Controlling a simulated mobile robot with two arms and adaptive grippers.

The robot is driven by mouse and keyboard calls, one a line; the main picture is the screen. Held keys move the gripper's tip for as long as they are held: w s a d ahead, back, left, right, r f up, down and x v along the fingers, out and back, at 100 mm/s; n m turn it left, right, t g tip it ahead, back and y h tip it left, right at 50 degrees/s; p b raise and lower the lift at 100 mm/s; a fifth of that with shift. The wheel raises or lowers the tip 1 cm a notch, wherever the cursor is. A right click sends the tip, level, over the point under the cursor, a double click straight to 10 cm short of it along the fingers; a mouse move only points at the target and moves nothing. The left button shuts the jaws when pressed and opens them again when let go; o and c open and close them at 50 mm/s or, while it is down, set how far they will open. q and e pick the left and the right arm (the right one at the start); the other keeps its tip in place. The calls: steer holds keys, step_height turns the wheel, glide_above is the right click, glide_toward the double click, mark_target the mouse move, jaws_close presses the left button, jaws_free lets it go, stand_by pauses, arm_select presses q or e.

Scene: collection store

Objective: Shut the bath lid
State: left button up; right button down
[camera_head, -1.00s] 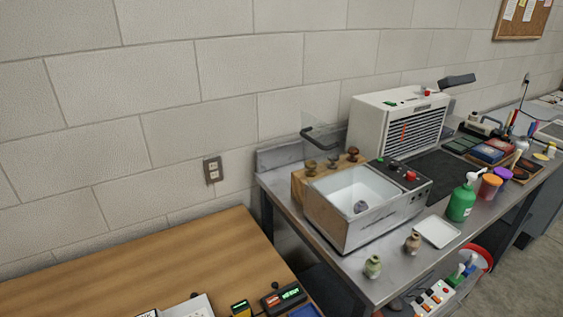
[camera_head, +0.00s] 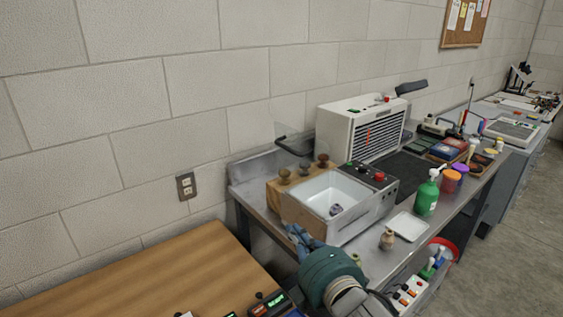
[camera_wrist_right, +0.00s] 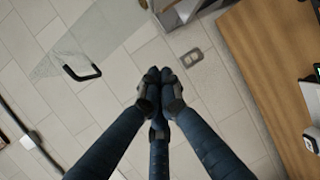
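The bath (camera_head: 352,218) is a metal box with a white basin, on the steel bench. A small greyish object (camera_head: 336,210) lies inside the basin. Its clear lid (camera_head: 289,118) stands raised at the back left, with a dark handle (camera_head: 294,145) on it. In the right wrist view the lid (camera_wrist_right: 100,35) and its black handle (camera_wrist_right: 82,73) show at upper left. My right gripper (camera_head: 295,233) is in front of the bath's near left corner, apart from the lid. Its dark fingers meet at the tips (camera_wrist_right: 158,76), with nothing seen between them. My left gripper is not in view.
Several knobbed items stand on a wooden block (camera_head: 285,200) left of the basin. A white tray (camera_head: 408,226), a small brown vase (camera_head: 387,239) and a green bottle (camera_head: 426,197) stand right of my arm. A white vented machine (camera_head: 352,125) stands behind. A wooden table (camera_head: 170,270) is at lower left.

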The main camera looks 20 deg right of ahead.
step_height(320, 180, up, 10)
steer(key=w+a+n+t+y, duration=0.1)
steer(key=a+n+t, duration=0.15)
steer(key=n, duration=0.25)
steer(key=w+d+r+p, duration=0.1)
steer(key=w+d+p, duration=0.2)
steer(key=w, duration=0.8)
steer(key=shift+d+r+p, duration=0.2)
steer(key=shift+r+p, duration=0.1)
steer(key=shift+p, duration=0.55)
steer(key=shift+a, duration=0.1)
